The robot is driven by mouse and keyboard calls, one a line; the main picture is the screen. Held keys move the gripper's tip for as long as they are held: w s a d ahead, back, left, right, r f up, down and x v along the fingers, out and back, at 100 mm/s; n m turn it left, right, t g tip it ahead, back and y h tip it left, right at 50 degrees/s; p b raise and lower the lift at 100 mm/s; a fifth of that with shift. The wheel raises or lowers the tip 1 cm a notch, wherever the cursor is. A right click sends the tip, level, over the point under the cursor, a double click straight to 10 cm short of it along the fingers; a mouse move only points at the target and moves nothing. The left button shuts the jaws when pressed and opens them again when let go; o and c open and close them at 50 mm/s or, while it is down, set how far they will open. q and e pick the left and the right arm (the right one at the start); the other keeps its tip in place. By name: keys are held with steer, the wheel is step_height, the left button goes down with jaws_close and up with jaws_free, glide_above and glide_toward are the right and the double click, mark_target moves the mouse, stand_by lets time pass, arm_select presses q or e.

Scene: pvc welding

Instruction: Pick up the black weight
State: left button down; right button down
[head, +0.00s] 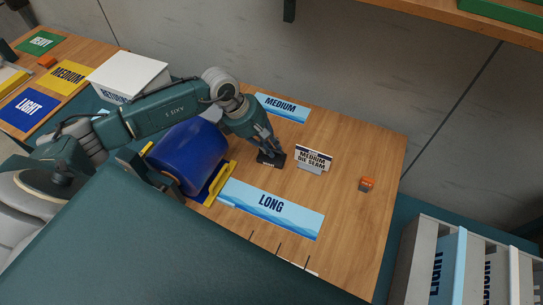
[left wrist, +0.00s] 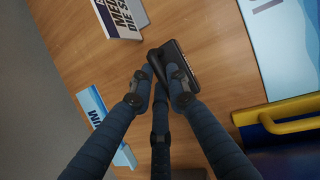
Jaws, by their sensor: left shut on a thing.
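The black weight (head: 271,160) is a small dark block on the wooden table, just right of the blue roll. In the left wrist view the black weight (left wrist: 178,66) lies between the fingertips, with faint lettering along one edge. My left gripper (head: 267,150) reaches down onto it from above. In the left wrist view my left gripper (left wrist: 163,72) has its fingers closed on the weight's near end. I cannot tell whether the weight is clear of the table. My right gripper is not in view.
A sign reading "MEDIUM DIE SEAM" (head: 312,159) stands close to the right of the weight. The table's right side is mostly clear.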

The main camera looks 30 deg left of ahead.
arm_select(q)
steer(key=shift+w+r, duration=0.15)
steer(key=shift+r, duration=0.1)
